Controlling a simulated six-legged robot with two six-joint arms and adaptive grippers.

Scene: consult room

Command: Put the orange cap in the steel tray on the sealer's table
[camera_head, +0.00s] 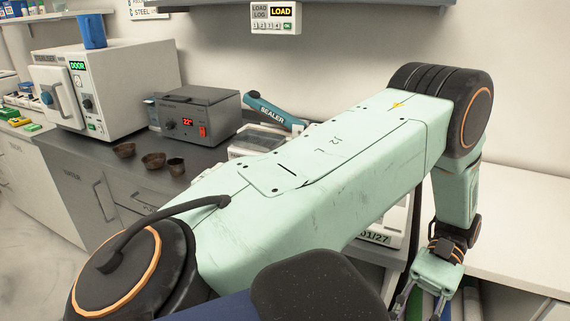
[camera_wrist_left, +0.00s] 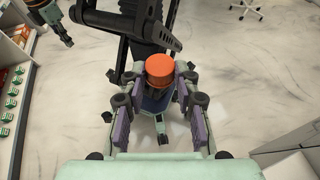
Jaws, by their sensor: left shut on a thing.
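The orange cap (camera_wrist_left: 159,66) shows in the left wrist view, between the tips of my left gripper (camera_wrist_left: 159,80), which is shut on it. The cap has an orange top and a darker side below. In the head view my left gripper (camera_head: 427,300) hangs at the lower right, cut by the bottom edge, and the cap cannot be made out there. The sealer (camera_head: 270,112), with a blue lettered handle, stands behind my left arm, partly hidden. I cannot make out the steel tray. What looks like my right gripper (camera_wrist_left: 66,40) is at the upper left of the wrist view.
A grey heater box (camera_head: 195,115) and several small brown cups (camera_head: 153,160) stand on the dark counter. A white device with a DOOR display (camera_head: 105,90) carries a blue cup (camera_head: 92,30). The white tabletop (camera_head: 525,235) at right looks clear. My left arm hides much of the middle.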

